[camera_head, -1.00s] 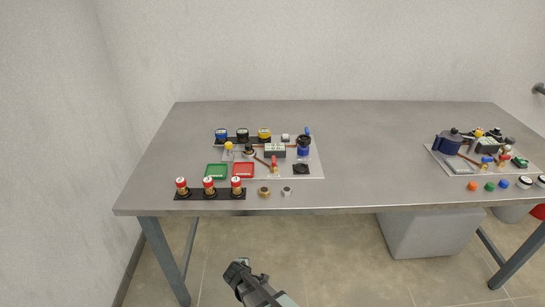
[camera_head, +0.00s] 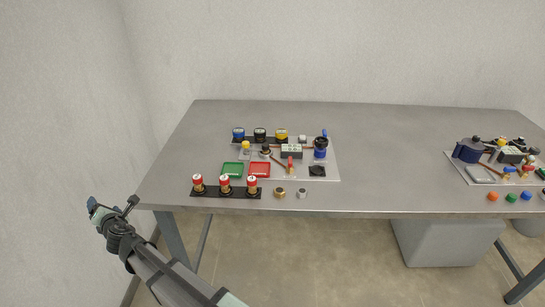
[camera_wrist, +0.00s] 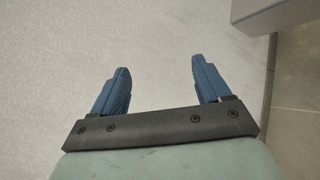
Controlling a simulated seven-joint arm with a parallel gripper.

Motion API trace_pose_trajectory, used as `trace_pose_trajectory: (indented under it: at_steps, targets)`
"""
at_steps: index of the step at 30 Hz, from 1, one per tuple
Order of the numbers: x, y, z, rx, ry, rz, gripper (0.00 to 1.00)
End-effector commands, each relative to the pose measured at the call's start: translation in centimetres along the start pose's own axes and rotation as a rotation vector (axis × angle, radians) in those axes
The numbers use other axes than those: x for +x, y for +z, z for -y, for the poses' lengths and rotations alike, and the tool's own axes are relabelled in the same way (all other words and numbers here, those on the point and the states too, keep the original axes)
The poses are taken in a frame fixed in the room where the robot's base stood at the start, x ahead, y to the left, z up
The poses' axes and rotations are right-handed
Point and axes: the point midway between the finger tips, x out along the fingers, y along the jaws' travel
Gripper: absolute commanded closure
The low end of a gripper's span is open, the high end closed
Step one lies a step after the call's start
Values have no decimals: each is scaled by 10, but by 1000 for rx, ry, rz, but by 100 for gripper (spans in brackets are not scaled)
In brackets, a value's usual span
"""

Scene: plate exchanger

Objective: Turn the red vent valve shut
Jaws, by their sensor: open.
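A small red valve handle (camera_head: 290,162), apparently the red vent valve, stands upright on the left grey board (camera_head: 328,174), at the front of the piping. It is too small to tell its exact turn position. My gripper (camera_head: 112,204) is open and empty, off the table's left front corner, well left of the valve. In the wrist view, the two blue fingers of my gripper (camera_wrist: 160,70) are spread apart with only pale wall between them. The valve is not in the wrist view.
Red-capped parts in a black rack (camera_head: 225,192) stand along the front edge, left of the valve. Green (camera_head: 232,169) and red (camera_head: 259,170) trays lie behind them. A second board (camera_head: 482,175) sits far right. The table's middle (camera_head: 395,160) is clear.

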Motion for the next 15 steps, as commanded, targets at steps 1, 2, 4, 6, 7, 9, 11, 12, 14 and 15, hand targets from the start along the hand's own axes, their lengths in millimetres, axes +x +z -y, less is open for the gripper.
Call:
trace_pose_trajectory:
  at_steps: [1,2,4,6,7,9,11,12,14,15]
  targets:
    - [2,6,-16,-13,17,7,23]
    - [3,9,-23,-19,23,12,23]
    - [5,19,-37,-30,32,26,23]
    - [7,33,-46,-34,29,45,23]
    - [8,40,-49,-33,25,55,23]
    - [11,63,-49,-18,-5,87,23]
    - [14,90,-41,7,-50,123,23]
    - [15,106,-33,26,-82,143,23]
    - [16,129,-19,59,-134,174,23]
    - [16,146,-10,83,-170,194,23]
